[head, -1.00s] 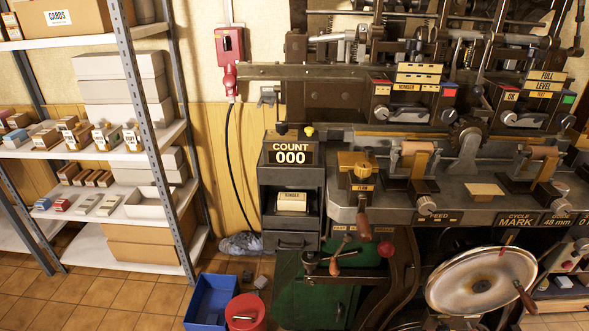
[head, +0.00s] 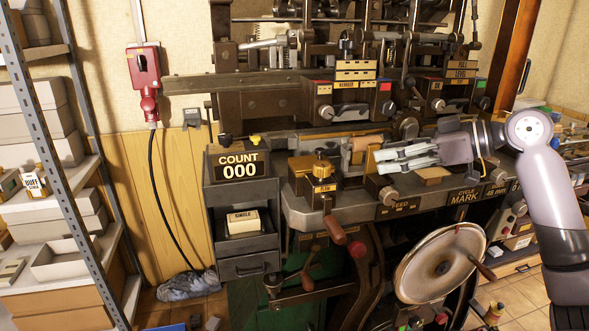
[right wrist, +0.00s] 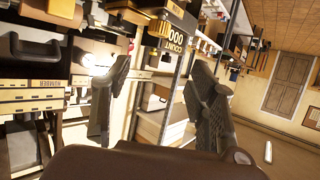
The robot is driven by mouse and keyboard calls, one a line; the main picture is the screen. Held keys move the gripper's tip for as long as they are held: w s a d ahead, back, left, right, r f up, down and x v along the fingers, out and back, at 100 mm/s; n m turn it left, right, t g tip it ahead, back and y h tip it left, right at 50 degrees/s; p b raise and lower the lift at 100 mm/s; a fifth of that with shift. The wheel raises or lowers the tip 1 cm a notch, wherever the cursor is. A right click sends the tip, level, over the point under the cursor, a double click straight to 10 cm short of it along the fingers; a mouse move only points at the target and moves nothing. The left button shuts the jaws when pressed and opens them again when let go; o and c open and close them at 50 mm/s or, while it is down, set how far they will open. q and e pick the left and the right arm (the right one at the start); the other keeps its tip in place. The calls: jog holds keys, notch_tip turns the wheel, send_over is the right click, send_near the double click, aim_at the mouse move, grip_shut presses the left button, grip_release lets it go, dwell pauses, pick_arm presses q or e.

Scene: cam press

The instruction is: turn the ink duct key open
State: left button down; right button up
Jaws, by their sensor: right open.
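A brass knob (head: 321,170) stands on a small yellow-and-dark block with a tiny label at the left end of the press bed; I take it for the ink duct key, but the label is too small to be sure. My right gripper (head: 380,161) is right of it, apart from it, with its fingers spread, empty and pointing left. In the right wrist view my open fingers (right wrist: 160,100) have nothing between them. A brass-coloured part (right wrist: 159,28), probably the same knob, shows beyond them beside the counter. My left gripper is not in view.
The COUNT 000 box (head: 239,166) stands left of the knob. A wooden-handled lever (head: 334,229) hangs below it. A copper-coloured roller (head: 365,147) lies between the gripper and the knob. A round metal disc (head: 440,262) stands below right. Shelves (head: 60,205) are at left.

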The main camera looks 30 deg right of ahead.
aim_at(325, 165)
jog(key=p+x, duration=0.1)
jog(key=x, duration=0.4)
jog(key=p+x, duration=0.2)
jog(key=x, duration=0.3)
jog(key=p+x, duration=0.1)
jog(key=x, duration=0.4)
jog(key=shift+w+d, duration=0.15)
jog(key=shift+w, duration=0.2)
jog(key=shift+w+a+f+p, duration=0.3)
jog(key=shift+w+f, duration=0.1)
jog(key=shift+w, duration=0.05)
jog(key=shift+c, duration=0.4)
jog(key=c, duration=1.1)
